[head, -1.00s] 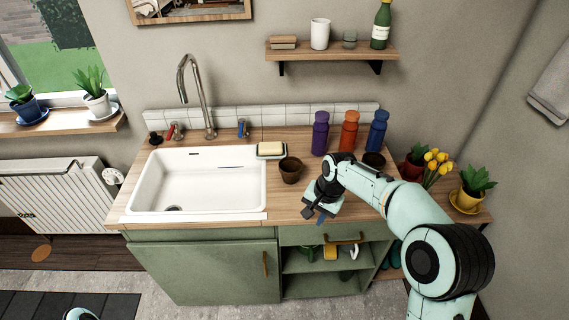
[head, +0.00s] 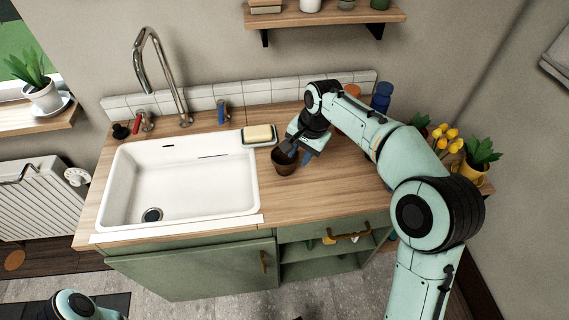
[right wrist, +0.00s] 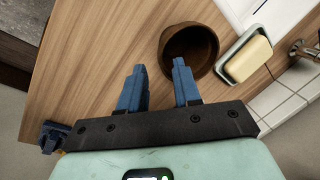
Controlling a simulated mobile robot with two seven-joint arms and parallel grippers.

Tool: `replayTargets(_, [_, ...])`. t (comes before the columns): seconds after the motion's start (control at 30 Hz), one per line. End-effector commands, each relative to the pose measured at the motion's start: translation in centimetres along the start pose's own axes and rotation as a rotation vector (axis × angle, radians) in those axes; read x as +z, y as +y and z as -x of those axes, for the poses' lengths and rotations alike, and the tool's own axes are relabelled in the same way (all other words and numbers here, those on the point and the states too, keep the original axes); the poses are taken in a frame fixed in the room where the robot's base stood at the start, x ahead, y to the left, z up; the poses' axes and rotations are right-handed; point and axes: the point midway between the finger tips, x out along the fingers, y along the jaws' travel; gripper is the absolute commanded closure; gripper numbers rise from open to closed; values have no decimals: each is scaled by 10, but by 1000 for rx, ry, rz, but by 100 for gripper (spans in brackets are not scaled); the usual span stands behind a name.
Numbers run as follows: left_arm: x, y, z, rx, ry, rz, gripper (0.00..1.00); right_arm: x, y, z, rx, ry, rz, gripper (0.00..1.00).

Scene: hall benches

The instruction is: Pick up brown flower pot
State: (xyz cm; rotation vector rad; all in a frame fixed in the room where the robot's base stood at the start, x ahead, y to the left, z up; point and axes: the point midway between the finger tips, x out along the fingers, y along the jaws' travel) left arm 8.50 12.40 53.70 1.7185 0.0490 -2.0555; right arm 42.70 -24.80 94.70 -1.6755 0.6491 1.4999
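The brown flower pot (head: 285,163) stands upright on the wooden counter, just right of the sink. In the right wrist view the pot (right wrist: 204,42) shows its dark, open mouth. My right gripper (head: 298,156) is at the pot's right side and partly covers it in the head view. In the right wrist view my right gripper (right wrist: 160,66) has its two blue fingers apart with nothing between them. One finger overlaps the pot's rim in that view; I cannot tell whether it touches. My left gripper is not in view.
A soap dish with yellow soap (head: 259,134) sits close behind the pot. The white sink (head: 180,180) lies to the left, with a tall tap (head: 160,75). Bottles, one of them blue (head: 381,97), stand behind my right arm. The counter's front right (head: 325,195) is clear.

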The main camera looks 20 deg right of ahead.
Motion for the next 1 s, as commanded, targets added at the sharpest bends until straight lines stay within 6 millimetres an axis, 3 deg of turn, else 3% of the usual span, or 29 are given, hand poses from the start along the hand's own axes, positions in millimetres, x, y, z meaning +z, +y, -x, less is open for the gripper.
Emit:
replayTargets(0.17, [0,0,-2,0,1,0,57,0,0,-14,1,-1,0,67])
replayTargets(0.4, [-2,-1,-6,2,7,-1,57,-1,-1,-49,1,-2,0,67])
replayTargets(0.73, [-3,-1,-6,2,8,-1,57,-2,-2,-56,-1,0,0,67])
replayTargets(0.83, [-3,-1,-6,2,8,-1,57,-2,-2,-56,-1,0,0,100])
replayTargets(1.0, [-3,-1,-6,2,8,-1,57,-2,-2,-56,-1,0,0,100])
